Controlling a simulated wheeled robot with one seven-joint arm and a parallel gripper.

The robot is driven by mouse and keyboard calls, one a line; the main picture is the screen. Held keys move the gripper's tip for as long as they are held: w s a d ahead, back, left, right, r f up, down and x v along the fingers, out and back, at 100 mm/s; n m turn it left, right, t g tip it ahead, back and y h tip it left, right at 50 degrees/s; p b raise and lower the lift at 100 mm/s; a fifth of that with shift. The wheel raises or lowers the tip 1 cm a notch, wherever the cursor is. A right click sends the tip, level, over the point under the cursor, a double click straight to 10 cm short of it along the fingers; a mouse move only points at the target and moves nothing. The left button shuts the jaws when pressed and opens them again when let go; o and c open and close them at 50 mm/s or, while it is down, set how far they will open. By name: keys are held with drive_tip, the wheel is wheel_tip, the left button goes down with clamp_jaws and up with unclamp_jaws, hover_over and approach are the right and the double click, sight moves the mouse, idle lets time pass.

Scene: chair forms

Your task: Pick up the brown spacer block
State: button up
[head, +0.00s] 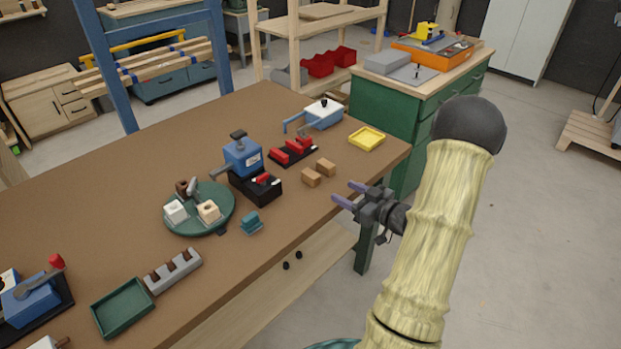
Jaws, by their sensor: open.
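Two small brown blocks sit close together on the workbench near its right front edge. The nearer brown block (311,178) is at the left, and the farther brown block (326,167) is just behind it to the right. They look alike, and I cannot tell which is the spacer block. My gripper (347,194) is open, with its two purple-tipped fingers apart and nothing visible between them. It is to the right of the blocks, by the bench's front edge, pointing left towards them. Its height over the bench is hard to tell.
The brown workbench (110,200) holds a blue press (242,157), a red-and-black fixture (293,151), a yellow tray (367,138), a green turntable (226,198) and a teal block (251,222). A grey slotted rack (173,271) and green tray (123,307) are nearer. A green cabinet (385,112) stands behind.

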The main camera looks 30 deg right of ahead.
sight(318, 179)
drive_tip(key=x, duration=0.8)
drive_tip(key=x, duration=0.5)
drive_tip(key=shift+w+d+f, duration=0.2)
drive_tip(key=shift+f, duration=0.1)
drive_tip(key=c, duration=1)
